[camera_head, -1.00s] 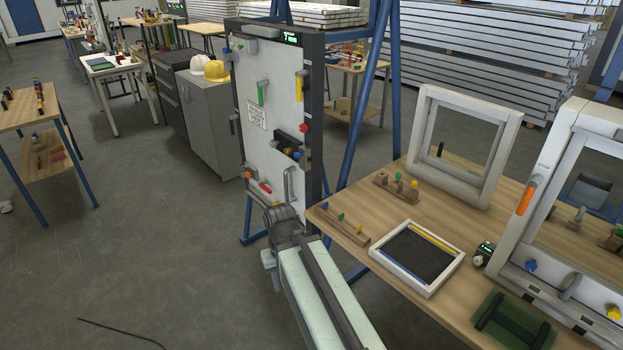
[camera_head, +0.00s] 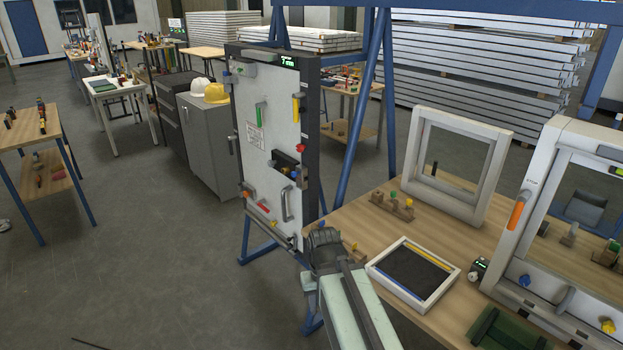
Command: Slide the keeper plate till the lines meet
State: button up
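A white upright panel (camera_head: 252,160) in a dark frame carries several coloured fittings. They include a green handle (camera_head: 259,115), a yellow handle (camera_head: 296,107), a dark block (camera_head: 284,164), a red bar (camera_head: 264,206) and a grey pull handle (camera_head: 288,204). I cannot tell which fitting is the keeper plate, and no lines can be made out at this size. My gripper end (camera_head: 323,238) is low at the panel's right, near the bench's left corner, and seems apart from the panel. Its fingers cannot be made out.
A wooden bench (camera_head: 352,222) at right holds a white-rimmed tray (camera_head: 413,272), an empty frame (camera_head: 460,165), a large white frame (camera_head: 530,190) and a green block (camera_head: 497,330). Blue posts (camera_head: 357,130) stand behind the panel. A grey cabinet (camera_head: 210,140) stands behind at left; floor in front is clear.

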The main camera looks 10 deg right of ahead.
aim_at(301, 173)
jog(key=i, duration=1)
jog(key=u, duration=1.8)
jog(key=i, duration=0.4)
jog(key=u, duration=0.2)
